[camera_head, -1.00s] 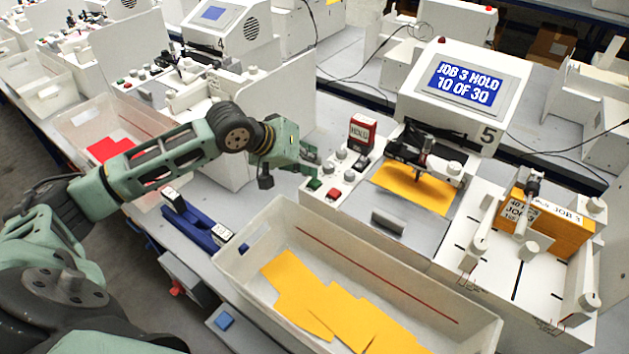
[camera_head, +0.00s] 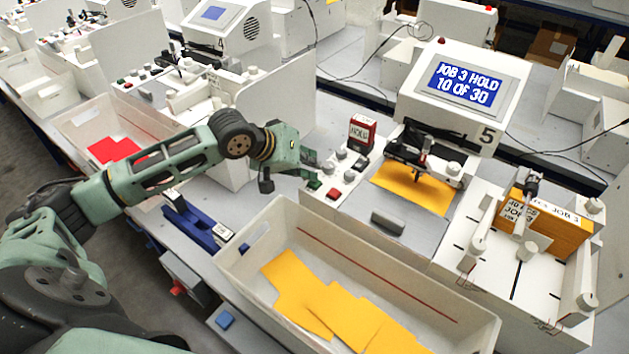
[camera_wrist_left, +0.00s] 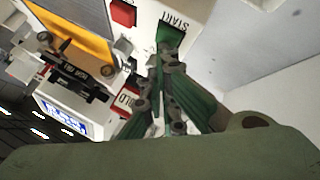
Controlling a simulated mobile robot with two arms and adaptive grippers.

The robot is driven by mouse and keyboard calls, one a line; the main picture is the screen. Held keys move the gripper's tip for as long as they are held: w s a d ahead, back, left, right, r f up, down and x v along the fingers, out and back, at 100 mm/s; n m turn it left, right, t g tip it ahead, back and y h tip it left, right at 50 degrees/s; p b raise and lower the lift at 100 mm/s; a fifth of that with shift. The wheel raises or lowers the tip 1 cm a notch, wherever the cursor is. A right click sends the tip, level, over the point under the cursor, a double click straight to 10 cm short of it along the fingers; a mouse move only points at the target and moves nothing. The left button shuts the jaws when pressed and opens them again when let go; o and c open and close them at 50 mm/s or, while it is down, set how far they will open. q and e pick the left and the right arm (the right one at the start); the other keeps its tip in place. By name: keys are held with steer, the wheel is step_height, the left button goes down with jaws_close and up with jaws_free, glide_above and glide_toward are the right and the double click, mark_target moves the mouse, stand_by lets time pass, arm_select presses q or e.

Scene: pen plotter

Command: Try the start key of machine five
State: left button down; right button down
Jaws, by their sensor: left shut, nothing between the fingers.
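Machine five (camera_head: 466,85) is a white plotter with a blue screen (camera_head: 463,83) reading "JOB 3 HOLD 10 OF 30". Its green start key (camera_head: 314,184) is at the left end of the control panel, beside a red key (camera_head: 333,194). My left gripper (camera_head: 312,172) is shut and empty, with its fingertips at the start key. In the left wrist view the fingertips (camera_wrist_left: 170,50) overlap the green key, labelled START (camera_wrist_left: 172,28); I cannot tell whether they press it. A red-framed HOLD tag (camera_head: 361,132) stands on the panel. My right gripper is not in view.
A yellow sheet (camera_head: 412,188) lies under the pen carriage. A white bin (camera_head: 380,262) with yellow sheets stands in front. A packet of yellow sheets (camera_head: 550,225) sits at the right.

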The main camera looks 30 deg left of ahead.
arm_select(q)
steer(key=shift+f, duration=0.3)
stand_by(0.4)
steer(key=shift+r, duration=0.1)
steer(key=shift+r+p, duration=0.8)
steer(key=shift+p, duration=0.45)
step_height(320, 180, up, 5)
steer(key=p, duration=0.5)
steer(key=shift+p, duration=0.35)
steer(key=shift+f, duration=0.1)
